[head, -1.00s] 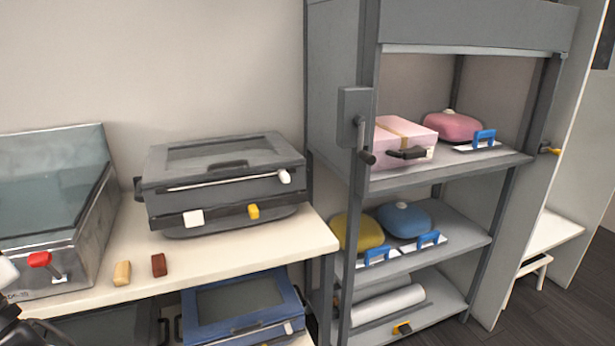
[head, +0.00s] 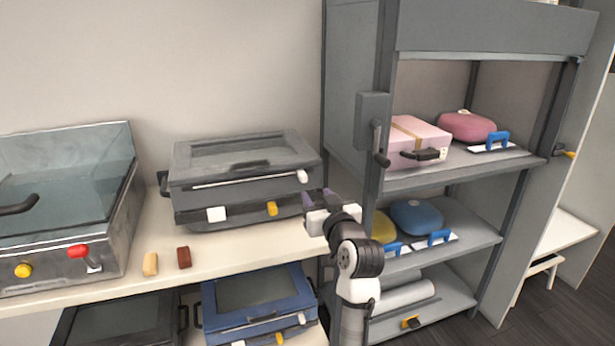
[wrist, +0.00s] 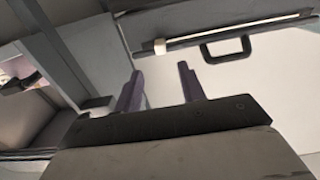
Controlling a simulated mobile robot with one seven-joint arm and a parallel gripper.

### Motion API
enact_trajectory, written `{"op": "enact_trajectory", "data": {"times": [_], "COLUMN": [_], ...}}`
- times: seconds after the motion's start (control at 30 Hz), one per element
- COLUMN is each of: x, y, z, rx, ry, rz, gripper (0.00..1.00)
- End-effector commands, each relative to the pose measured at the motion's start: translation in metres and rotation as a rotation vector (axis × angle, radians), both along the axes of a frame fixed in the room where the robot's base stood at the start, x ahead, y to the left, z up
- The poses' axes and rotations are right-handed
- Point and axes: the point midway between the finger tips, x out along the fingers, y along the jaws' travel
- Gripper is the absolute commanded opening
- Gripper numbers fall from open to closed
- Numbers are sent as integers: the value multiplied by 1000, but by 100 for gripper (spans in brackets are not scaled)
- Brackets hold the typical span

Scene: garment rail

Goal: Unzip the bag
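A grey, box-like bag (head: 245,180) lies on the cream table top. A pale zip line runs along its front, with a white pull (head: 303,176) at the right end. In the wrist view, the pull (wrist: 160,46) and part of the zip line show at the top, beside a dark handle (wrist: 226,48). My gripper (head: 318,200) is just right of the bag's front right corner, below the pull in the picture. In the wrist view, its two purple fingers (wrist: 160,82) stand apart with nothing between them. The pull lies beyond the fingertips, not touched.
A grey shelf unit (head: 377,187) stands close right of my arm, with a pink case (head: 418,140) on it. Two small blocks (head: 167,261) lie on the table. A glass-lidded metal box (head: 65,215) stands left. A blue bag (head: 258,298) sits below the table top.

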Motion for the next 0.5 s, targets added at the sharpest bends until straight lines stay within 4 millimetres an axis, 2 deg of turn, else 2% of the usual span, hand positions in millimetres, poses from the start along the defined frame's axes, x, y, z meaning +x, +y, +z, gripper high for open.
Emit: {"op": "enact_trajectory", "data": {"times": [0.1, 0.3, 0.5], "x": [26, 65, 88], "y": [10, 22, 30], "z": [4, 3, 2], "rx": [2, 0, 0], "ry": [2, 1, -1], "rz": [3, 2, 2], "gripper": [40, 40, 40]}}
